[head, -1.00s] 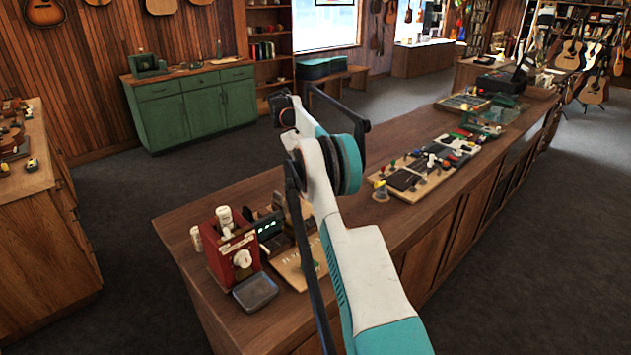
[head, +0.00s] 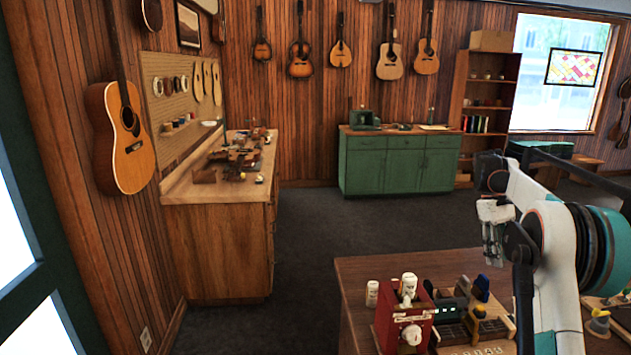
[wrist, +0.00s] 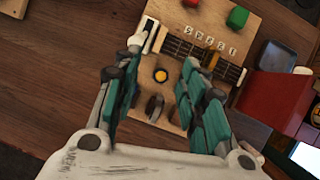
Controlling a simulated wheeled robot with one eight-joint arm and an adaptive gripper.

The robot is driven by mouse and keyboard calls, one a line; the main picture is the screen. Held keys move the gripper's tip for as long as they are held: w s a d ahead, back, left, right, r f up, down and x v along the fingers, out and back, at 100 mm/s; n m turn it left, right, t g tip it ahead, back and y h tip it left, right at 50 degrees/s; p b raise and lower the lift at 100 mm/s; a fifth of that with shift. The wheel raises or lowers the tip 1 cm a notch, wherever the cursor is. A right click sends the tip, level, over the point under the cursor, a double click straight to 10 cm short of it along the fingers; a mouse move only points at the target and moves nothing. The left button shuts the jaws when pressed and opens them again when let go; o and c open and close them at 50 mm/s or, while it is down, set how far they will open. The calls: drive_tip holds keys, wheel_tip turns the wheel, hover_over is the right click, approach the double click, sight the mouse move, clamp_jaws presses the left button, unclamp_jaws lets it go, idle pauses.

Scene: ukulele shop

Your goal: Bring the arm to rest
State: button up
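My arm reaches in from the right of the head view, bent over the counter. My gripper (head: 492,245) hangs from its end, small in that view, with its fingers pointing down. In the wrist view my gripper (wrist: 165,60) has its two teal-padded fingers apart, with nothing held between them. Below them lies a wooden board (wrist: 217,22) with a strip of strings, lettered tiles, a yellow button, a dark knob and red and green pieces. The fingers look apart from the board, but the exact height is hard to tell.
A red box (head: 390,325) with a white knob stands on the brown counter (head: 362,278), with white bottles by it. It also shows in the wrist view (wrist: 272,108). A wooden workbench (head: 215,250) and a green cabinet (head: 400,168) stand farther back. Dark floor lies clear between.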

drive_tip(key=s+a+r+t+b, duration=0.1)
drive_tip(key=s+a+r+t, duration=0.2)
drive_tip(key=a, duration=0.4)
drive_tip(key=s+a+r+t+b, duration=0.1)
drive_tip(key=s+a+r, duration=0.2)
drive_tip(key=s+a, duration=0.4)
drive_tip(key=s+a+r+t+b, duration=0.1)
drive_tip(key=s+a+r+t, duration=0.2)
drive_tip(key=a, duration=0.5)
drive_tip(key=s+a+f+m+t+b, duration=0.1)
drive_tip(key=s+a+f, duration=0.3)
drive_tip(key=s, duration=0.2)
drive_tip(key=s+a+f+t+y+b, duration=0.1)
drive_tip(key=s+a+f+t, duration=0.1)
drive_tip(key=s+a+f, duration=0.2)
drive_tip(key=s+a+f+m+t+b, duration=0.1)
drive_tip(key=s+a+f, duration=0.2)
drive_tip(key=s, duration=0.7)
wheel_tip(320, 180, down, 2)
drive_tip(key=shift+a+f+m+t+y+b, duration=0.25)
drive_tip(key=shift+a+m+t+y+b, duration=0.05)
drive_tip(key=shift+a+t, duration=0.1)
